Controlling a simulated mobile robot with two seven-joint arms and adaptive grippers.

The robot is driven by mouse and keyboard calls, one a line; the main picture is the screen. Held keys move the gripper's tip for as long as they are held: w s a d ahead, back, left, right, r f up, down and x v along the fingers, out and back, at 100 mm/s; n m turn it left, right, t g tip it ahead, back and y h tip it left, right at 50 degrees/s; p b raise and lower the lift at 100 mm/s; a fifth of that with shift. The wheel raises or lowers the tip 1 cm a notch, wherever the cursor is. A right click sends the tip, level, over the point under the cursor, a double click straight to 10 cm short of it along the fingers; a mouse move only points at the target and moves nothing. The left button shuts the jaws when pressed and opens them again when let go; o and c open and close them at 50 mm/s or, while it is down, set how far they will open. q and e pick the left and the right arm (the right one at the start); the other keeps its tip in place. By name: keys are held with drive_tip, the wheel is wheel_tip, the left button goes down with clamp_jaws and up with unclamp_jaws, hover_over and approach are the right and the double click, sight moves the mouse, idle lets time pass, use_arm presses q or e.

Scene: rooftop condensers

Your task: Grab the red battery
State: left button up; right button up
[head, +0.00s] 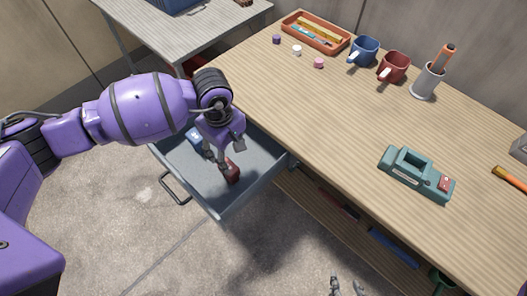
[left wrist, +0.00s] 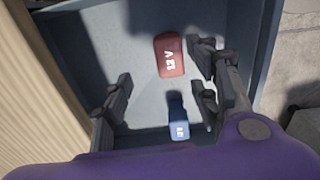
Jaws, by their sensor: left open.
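The red battery (head: 232,172) lies on the floor of the open grey drawer (head: 246,187). In the left wrist view the red battery (left wrist: 170,56) shows white lettering and lies toward the far side, beyond the space between the fingers. A blue battery (head: 194,137) lies in the same drawer, and in the left wrist view it (left wrist: 179,122) sits nearer the palm. My left gripper (head: 226,156) is above the drawer, open and empty, with its fingers (left wrist: 161,86) spread apart. My right gripper (head: 346,286) shows only as two separated fingertips at the bottom edge.
The wooden workbench (head: 300,110) is right of the drawer. A teal device (head: 416,172) with a red part stands on it, with mugs, a pen holder (head: 428,80) and an orange tray (head: 316,44) behind.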

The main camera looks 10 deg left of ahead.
sight(233, 178)
use_arm(q)
drive_tip(key=shift+s+a+f+m, duration=0.2)
drive_tip(key=shift+s+a+m, duration=0.15)
drive_tip(key=shift+a, duration=0.15)
drive_tip(key=shift+s+a+f, duration=0.1)
drive_tip(key=shift+f, duration=0.3)
wheel_tip(233, 178, down, 7)
drive_tip(key=shift+r, duration=0.1)
clamp_jaws()
drive_tip(key=shift+r, duration=0.1)
